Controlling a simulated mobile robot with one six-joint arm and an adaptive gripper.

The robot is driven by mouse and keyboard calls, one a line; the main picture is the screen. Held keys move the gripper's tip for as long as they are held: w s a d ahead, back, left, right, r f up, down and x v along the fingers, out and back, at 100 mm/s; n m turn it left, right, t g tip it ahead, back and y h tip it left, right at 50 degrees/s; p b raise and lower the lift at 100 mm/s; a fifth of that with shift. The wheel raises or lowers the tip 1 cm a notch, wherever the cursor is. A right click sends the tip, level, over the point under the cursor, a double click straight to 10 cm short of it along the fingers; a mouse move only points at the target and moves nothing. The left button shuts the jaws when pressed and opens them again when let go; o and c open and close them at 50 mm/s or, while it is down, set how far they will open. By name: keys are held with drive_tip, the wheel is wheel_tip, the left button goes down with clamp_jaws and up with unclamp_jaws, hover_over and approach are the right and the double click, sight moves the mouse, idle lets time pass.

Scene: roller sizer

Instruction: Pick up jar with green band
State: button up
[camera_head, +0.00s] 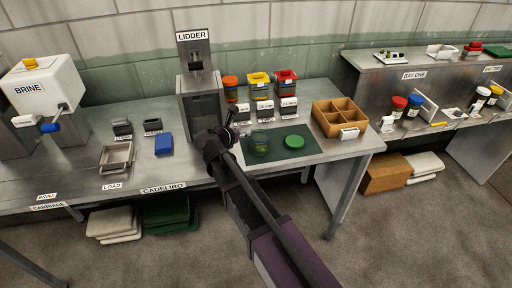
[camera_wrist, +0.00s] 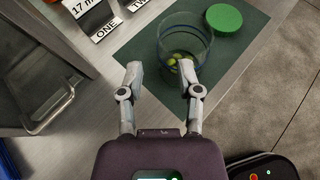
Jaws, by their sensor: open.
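A clear glass jar (camera_wrist: 185,42) stands open on a dark green mat (camera_wrist: 140,50), with a few small green-yellow pieces inside. It also shows in the head view (camera_head: 260,145). A round green lid (camera_wrist: 223,18) lies flat on the mat beside the jar, also seen in the head view (camera_head: 294,142). My gripper (camera_wrist: 160,76) is open with nothing between its fingers. Its right fingertip appears close to the near side of the jar; I cannot tell whether they touch.
The metal lidder (camera_head: 202,100) stands left of the mat. Several jars with orange, yellow and red tops (camera_head: 258,82) stand behind it, with labelled blocks in front. A wooden divided box (camera_head: 340,117) is at the right. A blue block (camera_head: 163,144) and a metal tray (camera_head: 116,157) lie left.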

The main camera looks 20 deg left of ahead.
sight(255, 128)
drive_tip(key=shift+w+d+f, duration=0.1)
drive_tip(key=shift+w+f, duration=0.15)
drive_tip(key=shift+w, duration=0.3)
drive_tip(key=shift+b+x, duration=1.3)
drive_tip(key=shift+x, duration=1.45)
clamp_jaws()
